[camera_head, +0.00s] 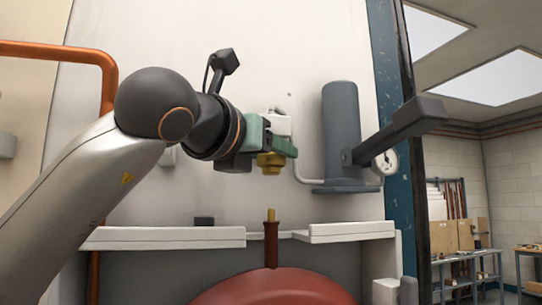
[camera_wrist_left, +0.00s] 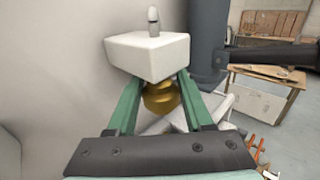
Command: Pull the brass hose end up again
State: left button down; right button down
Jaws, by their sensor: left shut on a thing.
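My left gripper (camera_head: 272,150) has green fingers, closed around a faceted brass fitting (camera_head: 270,162) that shows below them. In the left wrist view the brass fitting (camera_wrist_left: 161,97) sits between the two fingers (camera_wrist_left: 160,88), just under a white block (camera_wrist_left: 148,55) with a grey stub on top. I cannot tell whether the fitting touches the block. Well below the gripper, a thin brass hose end (camera_head: 271,214) stands upright on a dark red neck (camera_head: 271,244), apart from the fingers. My right gripper is in neither view.
A white ledge (camera_head: 165,240) runs below, with a gap around the red neck. A rounded red body (camera_head: 272,288) is beneath. A grey cylinder (camera_head: 343,132) with a dark lever (camera_head: 405,128) and a gauge (camera_head: 386,162) stands close to the right of the gripper. A copper pipe (camera_head: 62,52) is at left.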

pick_arm(q)
jog(key=c, duration=0.6)
grip_release()
jog(key=shift+a+r, duration=0.1)
jog(key=shift+r, duration=0.25)
jog(key=shift+c, duration=0.2)
jog(key=o, duration=0.4)
jog(key=shift+f, duration=0.15)
jog(key=shift+c, duration=0.2)
jog(key=b+v, duration=0.4)
jog(key=v, duration=0.8)
jog(key=shift+s+f, duration=0.15)
jog(key=shift+s, duration=0.15)
jog(key=shift+a, duration=0.1)
